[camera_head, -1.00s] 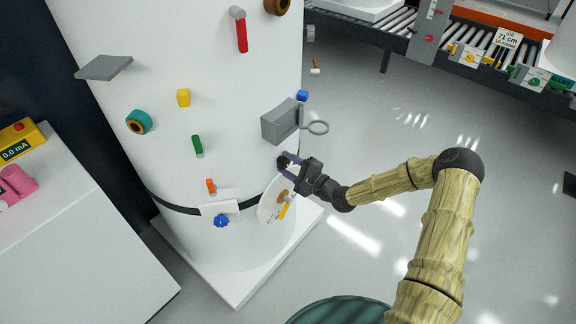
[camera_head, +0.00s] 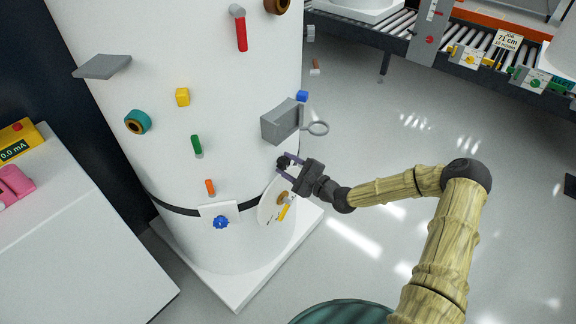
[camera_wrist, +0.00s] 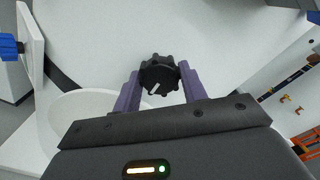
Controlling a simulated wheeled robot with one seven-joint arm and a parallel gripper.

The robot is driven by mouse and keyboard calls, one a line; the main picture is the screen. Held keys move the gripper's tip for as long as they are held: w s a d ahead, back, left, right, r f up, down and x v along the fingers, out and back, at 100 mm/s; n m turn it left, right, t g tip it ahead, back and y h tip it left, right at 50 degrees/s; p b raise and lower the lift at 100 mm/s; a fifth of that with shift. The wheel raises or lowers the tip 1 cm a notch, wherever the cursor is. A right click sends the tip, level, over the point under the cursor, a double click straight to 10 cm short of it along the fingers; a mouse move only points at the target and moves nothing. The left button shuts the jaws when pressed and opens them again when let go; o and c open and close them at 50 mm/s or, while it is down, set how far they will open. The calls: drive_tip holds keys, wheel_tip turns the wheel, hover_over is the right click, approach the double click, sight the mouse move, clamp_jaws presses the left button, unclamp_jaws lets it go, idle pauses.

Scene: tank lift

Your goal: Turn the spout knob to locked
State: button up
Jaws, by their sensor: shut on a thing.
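A black lobed knob (camera_head: 283,162) sits on the lower right side of the white tank (camera_head: 225,75). In the wrist view the knob (camera_wrist: 159,75) shows a short white mark slanting toward the lower left. My gripper (camera_head: 289,167) is shut on this knob, one purple finger on each side of it. In the wrist view the fingers of my gripper (camera_wrist: 160,85) flank the knob left and right. No locked label is readable near the knob.
A white disc (camera_head: 266,212) with a brown hub and yellow pointer is just below my gripper. A grey box with a ring (camera_head: 282,122) juts out just above it. A blue knob (camera_head: 221,222) is to the left.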

drive_tip(key=o, duration=0.9)
drive_tip(key=shift+s+f, duration=0.1)
drive_tip(key=shift+f, duration=0.1)
drive_tip(key=shift+c, duration=0.2)
drive_tip(key=shift+o, duration=0.6)
drive_tip(key=shift+r, duration=0.15)
drive_tip(key=v, duration=1.7)
drive_tip(key=shift+d, duration=0.2)
drive_tip(key=shift+s, duration=0.1)
